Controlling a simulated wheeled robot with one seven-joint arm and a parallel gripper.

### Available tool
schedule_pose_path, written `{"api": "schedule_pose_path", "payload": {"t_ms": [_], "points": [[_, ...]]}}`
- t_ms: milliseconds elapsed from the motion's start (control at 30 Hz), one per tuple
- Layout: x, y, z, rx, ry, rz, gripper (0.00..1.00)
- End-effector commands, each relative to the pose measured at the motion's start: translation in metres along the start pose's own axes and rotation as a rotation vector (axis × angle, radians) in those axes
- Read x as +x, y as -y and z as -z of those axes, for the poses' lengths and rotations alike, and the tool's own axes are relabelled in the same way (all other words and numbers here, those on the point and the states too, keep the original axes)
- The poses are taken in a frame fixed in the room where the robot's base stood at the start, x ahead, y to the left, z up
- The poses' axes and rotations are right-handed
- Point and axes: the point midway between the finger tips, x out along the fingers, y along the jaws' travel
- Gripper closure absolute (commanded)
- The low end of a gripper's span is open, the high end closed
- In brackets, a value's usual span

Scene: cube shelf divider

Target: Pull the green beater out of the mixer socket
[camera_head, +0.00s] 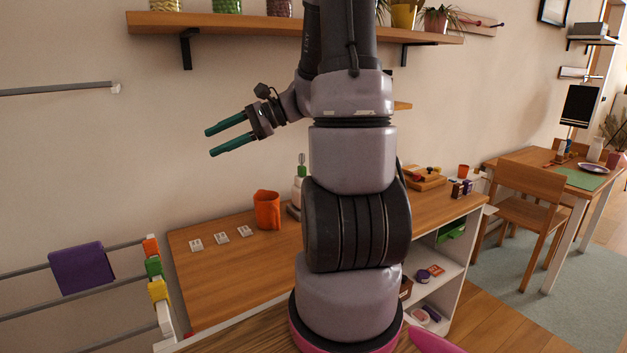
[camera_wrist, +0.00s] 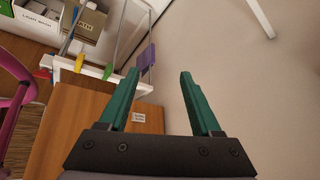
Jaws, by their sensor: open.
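The green beater (camera_head: 302,162) stands upright near the back of the wooden counter, just left of my arm in the head view. Below it is a pale mixer body (camera_head: 297,191), partly hidden behind my arm. My gripper (camera_head: 208,142) is open and empty, with green fingers pointing left, high above the counter and to the left of the beater. In the wrist view my open fingers (camera_wrist: 158,88) have nothing between them. The beater does not show in the wrist view.
An orange pitcher (camera_head: 267,210) stands on the counter (camera_head: 215,275) left of the mixer. Several small white switch-like plates (camera_head: 221,238) lie further left. A wooden wall shelf (camera_head: 240,24) runs above my gripper. A drying rack with a purple cloth (camera_head: 82,268) stands at left.

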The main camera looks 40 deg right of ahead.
Motion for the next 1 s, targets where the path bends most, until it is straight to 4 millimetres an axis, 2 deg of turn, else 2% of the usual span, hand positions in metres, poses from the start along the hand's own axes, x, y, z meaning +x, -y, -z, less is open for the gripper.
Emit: {"api": "schedule_pose_path", "payload": {"t_ms": [33, 133, 267, 300, 400, 500, 600, 767, 867, 1000], "points": [[-0.005, 0.012, 0.025, 0.095, 0.03, 0.094, 0.35], [-0.022, 0.036, 0.075, 0.25, 0.078, 0.307, 0.35], [-0.059, 0.053, 0.153, 0.434, 0.098, 0.61, 0.35], [-0.073, 0.053, 0.179, 0.484, 0.094, 0.704, 0.35], [-0.108, 0.044, 0.239, 0.593, 0.066, 0.921, 0.35], [-0.136, 0.026, 0.287, 0.672, 0.025, 1.092, 0.35], [-0.156, 0.009, 0.317, 0.72, -0.011, 1.204, 0.35], [-0.169, -0.003, 0.337, 0.749, -0.041, 1.282, 0.35], [-0.168, 0.003, 0.342, 0.75, -0.043, 1.288, 0.35], [-0.16, 0.021, 0.35, 0.749, -0.041, 1.286, 0.35]]}}
